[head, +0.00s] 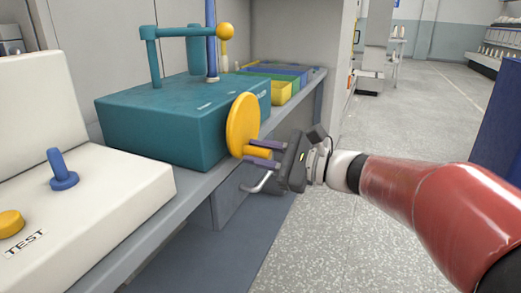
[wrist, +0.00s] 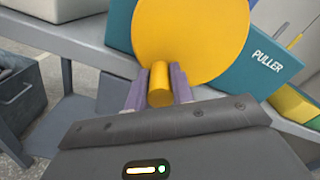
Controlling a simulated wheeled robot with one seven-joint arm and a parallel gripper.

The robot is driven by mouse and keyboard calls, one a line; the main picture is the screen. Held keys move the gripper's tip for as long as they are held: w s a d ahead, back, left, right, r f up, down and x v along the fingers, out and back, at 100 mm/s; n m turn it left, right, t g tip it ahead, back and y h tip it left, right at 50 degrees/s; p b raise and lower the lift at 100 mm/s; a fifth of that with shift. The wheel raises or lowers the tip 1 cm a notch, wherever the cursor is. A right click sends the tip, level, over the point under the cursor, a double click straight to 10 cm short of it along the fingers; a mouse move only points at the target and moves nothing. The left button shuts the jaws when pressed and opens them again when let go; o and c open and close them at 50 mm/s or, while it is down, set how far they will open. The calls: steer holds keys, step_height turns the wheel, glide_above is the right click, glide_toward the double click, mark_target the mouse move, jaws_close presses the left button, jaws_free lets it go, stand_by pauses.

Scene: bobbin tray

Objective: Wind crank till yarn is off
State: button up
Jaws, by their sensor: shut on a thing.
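A teal winding box (head: 160,127) sits on the grey shelf, with the word PULLER on its face in the wrist view (wrist: 275,65). A yellow crank disc (head: 242,122) stands on its front side and fills the top of the wrist view (wrist: 190,40). A yellow crank handle (head: 259,153) sticks out from the disc's lower part. My gripper (head: 264,154) is shut on this handle, with one purple finger on each side of it in the wrist view (wrist: 159,88). I cannot make out any yarn.
A cream test unit (head: 90,205) with a blue lever (head: 62,170) and a yellow button (head: 10,222) stands at the left. Yellow, green and blue bins (head: 280,88) lie behind the box. The floor (head: 385,150) at the right is open.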

steer(key=shift+f, duration=0.1)
steer(key=o, duration=1)
steer(key=shift+d, duration=0.1)
steer(key=v, duration=0.7)
steer(key=shift+s+d, duration=0.15)
steer(key=shift+d, duration=0.15)
